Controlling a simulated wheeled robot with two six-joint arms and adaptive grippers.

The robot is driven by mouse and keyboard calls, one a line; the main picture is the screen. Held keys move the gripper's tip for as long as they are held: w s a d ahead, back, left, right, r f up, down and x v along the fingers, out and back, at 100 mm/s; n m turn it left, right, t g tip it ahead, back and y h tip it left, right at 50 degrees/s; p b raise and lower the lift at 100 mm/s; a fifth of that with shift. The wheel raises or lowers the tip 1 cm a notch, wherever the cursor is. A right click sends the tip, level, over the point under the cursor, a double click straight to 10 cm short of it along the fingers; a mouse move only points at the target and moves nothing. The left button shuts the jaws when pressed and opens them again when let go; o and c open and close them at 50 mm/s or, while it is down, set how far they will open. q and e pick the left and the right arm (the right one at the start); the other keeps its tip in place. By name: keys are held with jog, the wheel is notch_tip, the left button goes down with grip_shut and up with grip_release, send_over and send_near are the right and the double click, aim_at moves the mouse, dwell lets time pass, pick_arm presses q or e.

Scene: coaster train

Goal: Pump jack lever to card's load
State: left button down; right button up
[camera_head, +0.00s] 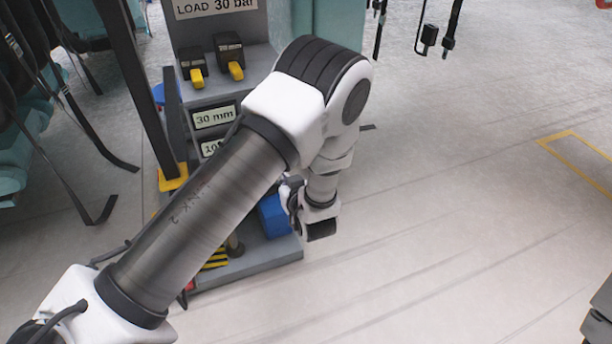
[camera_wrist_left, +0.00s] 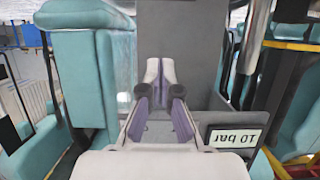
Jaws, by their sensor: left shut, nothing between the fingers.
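The load card (camera_head: 215,6) reads "LOAD 30 bar" at the top of the grey stand (camera_head: 190,40) in the head view. A dark slanted bar (camera_head: 135,80) ends in a yellow foot (camera_head: 173,180) left of the stand; I cannot tell whether it is the jack lever. A blue part (camera_head: 274,214) sits low on the stand, partly behind my left arm. My left gripper (camera_head: 308,222) is beside it, its fingertips hard to make out. In the left wrist view, the gripper (camera_wrist_left: 160,72) is shut and empty before a grey surface. No lever is clearly visible.
Two black blocks with yellow tabs (camera_head: 230,60) sit on the stand above a "30 mm" label (camera_head: 214,117). A "10 bar" card (camera_wrist_left: 235,137) appears upside down in the wrist view. Teal seats with hanging straps (camera_head: 70,130) stand at left. The floor at right is mostly clear.

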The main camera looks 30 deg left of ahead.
pick_arm(q)
jog(key=b+x, duration=0.1)
jog(key=x, duration=0.2)
jog(key=b+x, duration=0.1)
jog(key=x, duration=0.2)
jog(key=b+x, duration=0.1)
jog(key=x, duration=0.1)
jog(key=shift+w+a+f+b, duration=0.2)
jog(key=shift+f+b, duration=0.15)
jog(key=shift+f, duration=0.15)
jog(key=shift+w+a+f+b, duration=0.2)
jog(key=shift+a+f+b, duration=0.05)
jog(key=shift+f+b, duration=0.2)
jog(key=shift+s+d+f+b, duration=0.55)
jog(key=shift+d+f, duration=0.15)
jog(key=shift+f, duration=0.1)
jog(key=shift+s+d+f, duration=0.1)
jog(key=shift+d+f, duration=0.05)
jog(key=shift+s, duration=0.1)
